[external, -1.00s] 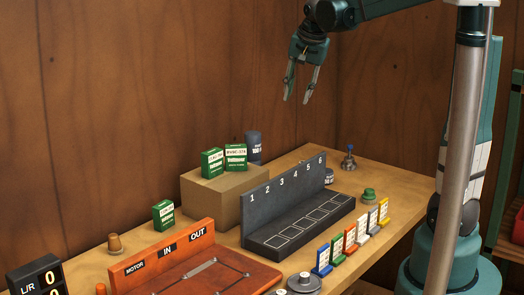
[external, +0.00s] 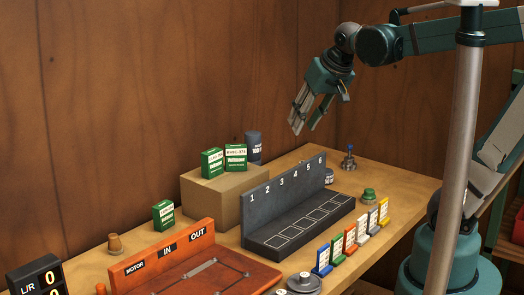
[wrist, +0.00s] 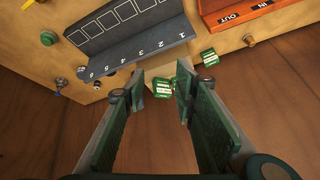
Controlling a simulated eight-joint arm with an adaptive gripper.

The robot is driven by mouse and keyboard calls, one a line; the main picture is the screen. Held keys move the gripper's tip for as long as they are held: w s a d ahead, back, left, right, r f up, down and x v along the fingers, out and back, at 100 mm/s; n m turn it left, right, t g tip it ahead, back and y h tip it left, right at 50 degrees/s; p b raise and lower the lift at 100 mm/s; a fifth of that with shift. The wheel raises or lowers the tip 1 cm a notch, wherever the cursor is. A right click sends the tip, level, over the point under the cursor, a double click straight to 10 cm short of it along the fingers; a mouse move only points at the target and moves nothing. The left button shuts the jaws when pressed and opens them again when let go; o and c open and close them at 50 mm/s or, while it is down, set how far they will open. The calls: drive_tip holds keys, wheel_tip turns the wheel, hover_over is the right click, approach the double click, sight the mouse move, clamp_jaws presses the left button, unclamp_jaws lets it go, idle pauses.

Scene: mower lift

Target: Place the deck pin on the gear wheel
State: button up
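A grey wheel-like disc (external: 304,284), which looks like the gear wheel, lies at the table's front edge in the external view, partly cut off by the frame. I cannot tell for sure which piece is the deck pin. A blue-tipped metal pin on a round base (external: 349,159) stands upright at the far right of the table, also seen in the wrist view (wrist: 60,83). A brown knob-like piece (external: 114,244) stands at the left. My gripper (external: 304,130) is open and empty, high above the table behind the numbered rack; its fingers also show in the wrist view (wrist: 160,80).
A dark rack numbered 1 to 6 (external: 256,210) stands mid-table. Behind it, a cardboard box (external: 212,202) bears green cartons (external: 236,157). Coloured tags (external: 336,249) line the front. An orange IN/OUT tray (external: 230,275) is at the left. A green knob (external: 368,195) stands at the right.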

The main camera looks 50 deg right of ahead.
drive_tip(key=s+a+f+n+t, duration=0.1)
drive_tip(key=s+a+f+n, duration=0.4)
drive_tip(key=s, duration=0.3)
drive_tip(key=shift+s+a+y, duration=0.35)
drive_tip(key=shift+a+y, duration=0.05)
drive_tip(key=shift+a, duration=0.35)
